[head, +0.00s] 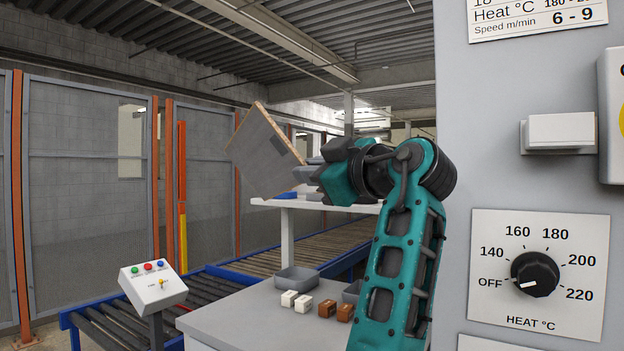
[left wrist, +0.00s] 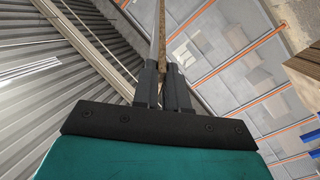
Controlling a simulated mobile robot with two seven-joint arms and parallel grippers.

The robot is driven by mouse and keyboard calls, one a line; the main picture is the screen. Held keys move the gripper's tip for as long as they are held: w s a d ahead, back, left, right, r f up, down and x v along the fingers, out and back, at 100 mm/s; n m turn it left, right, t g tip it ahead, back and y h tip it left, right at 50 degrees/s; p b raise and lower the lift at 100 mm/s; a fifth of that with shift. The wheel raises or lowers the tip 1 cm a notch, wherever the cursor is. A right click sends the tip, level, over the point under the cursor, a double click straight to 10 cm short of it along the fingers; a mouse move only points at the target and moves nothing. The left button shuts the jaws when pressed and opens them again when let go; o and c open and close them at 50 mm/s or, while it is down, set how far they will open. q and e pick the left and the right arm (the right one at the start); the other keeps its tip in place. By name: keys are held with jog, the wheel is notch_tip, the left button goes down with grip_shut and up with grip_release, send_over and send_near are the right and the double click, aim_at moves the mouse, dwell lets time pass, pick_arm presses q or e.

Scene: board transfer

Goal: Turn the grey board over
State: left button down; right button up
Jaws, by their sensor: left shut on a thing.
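The grey board (head: 258,155) is held up in the air in the head view, tilted, with a brown edge along its upper right side. My left gripper (head: 308,167) is shut on the board at its right-hand edge. In the left wrist view the board (left wrist: 161,38) shows nearly edge-on as a thin strip, with the left gripper's fingers (left wrist: 165,76) closed on its near end. My right gripper is in neither view.
A white raised shelf (head: 290,203) stands behind the board. A grey table (head: 250,310) with small white and brown blocks and grey trays lies below. A button box (head: 152,287) stands left, near a roller conveyor (head: 105,325). A machine panel (head: 455,220) fills the right.

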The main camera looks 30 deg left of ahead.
pick_arm(q)
jog(key=n+b, duration=0.1)
jog(key=n, duration=1)
jog(key=shift+b, duration=0.4)
